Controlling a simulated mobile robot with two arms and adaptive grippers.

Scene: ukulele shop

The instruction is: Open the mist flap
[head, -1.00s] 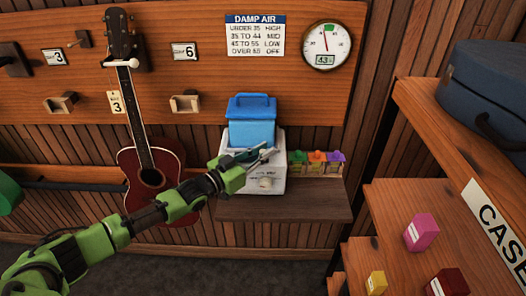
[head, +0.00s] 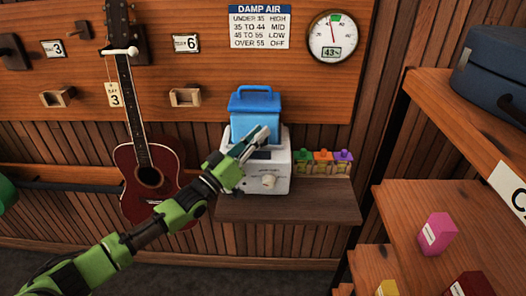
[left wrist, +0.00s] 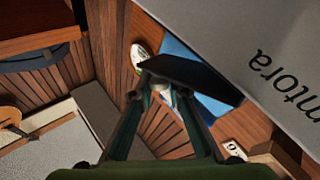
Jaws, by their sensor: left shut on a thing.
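The humidifier is a white unit (head: 280,175) with a blue tank (head: 257,105) on top and a round knob (head: 268,181) on its front. It stands on a wooden shelf. My left gripper (head: 252,143) reaches the top front of the white unit, just before the tank. In the left wrist view, a dark, flat mist flap (left wrist: 195,80) lies at the fingertips, tilted beside the pale, lettered housing (left wrist: 255,50). My left gripper is shut on the flap. In the head view the gripper mostly hides the flap, so its exact angle is unclear there. My right gripper is not in view.
A dark red ukulele (head: 150,175) hangs at left. A chart (head: 259,27) and gauge (head: 333,37) are above. Wooden shelving with a blue case (head: 493,75) stands at right.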

